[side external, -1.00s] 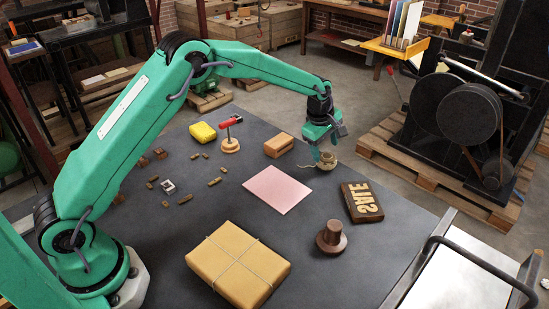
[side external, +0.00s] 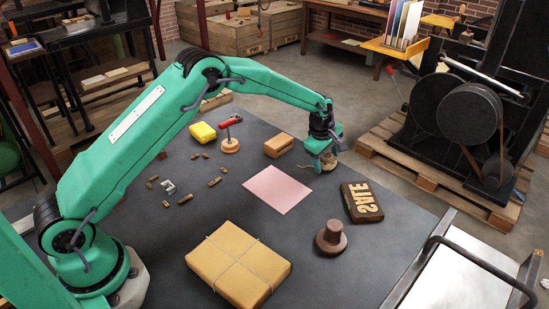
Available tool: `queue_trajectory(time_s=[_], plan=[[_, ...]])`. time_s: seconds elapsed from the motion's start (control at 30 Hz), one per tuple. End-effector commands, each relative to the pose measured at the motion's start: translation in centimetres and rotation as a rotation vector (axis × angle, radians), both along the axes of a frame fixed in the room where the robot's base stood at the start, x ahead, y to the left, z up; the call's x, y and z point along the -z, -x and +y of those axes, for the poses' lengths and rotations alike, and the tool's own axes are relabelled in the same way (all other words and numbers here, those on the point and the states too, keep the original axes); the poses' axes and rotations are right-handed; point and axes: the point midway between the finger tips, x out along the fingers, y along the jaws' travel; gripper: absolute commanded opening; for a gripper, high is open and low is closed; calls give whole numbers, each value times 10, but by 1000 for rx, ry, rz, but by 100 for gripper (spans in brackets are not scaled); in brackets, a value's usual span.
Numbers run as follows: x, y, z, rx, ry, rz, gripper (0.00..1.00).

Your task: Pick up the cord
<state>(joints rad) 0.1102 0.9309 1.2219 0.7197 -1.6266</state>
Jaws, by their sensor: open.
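The cord is a small tan coil (side external: 328,165) near the far right edge of the dark table. My gripper (side external: 325,158) is right at it, with its fingers down around or beside the coil; I cannot tell which. The gripper hides part of the cord. My gripper is open, and the cord still appears to rest on the table.

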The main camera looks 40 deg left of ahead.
Motion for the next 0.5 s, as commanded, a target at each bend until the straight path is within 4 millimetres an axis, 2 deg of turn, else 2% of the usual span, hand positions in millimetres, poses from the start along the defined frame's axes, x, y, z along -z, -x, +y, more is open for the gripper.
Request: queue_trajectory(time_s=[0.23, 0.4, 0.5], plan=[[0, 0, 0, 0, 0, 0, 62], [0, 0, 0, 0, 0, 0, 29], [-1, 0, 0, 0, 0, 0, 28]])
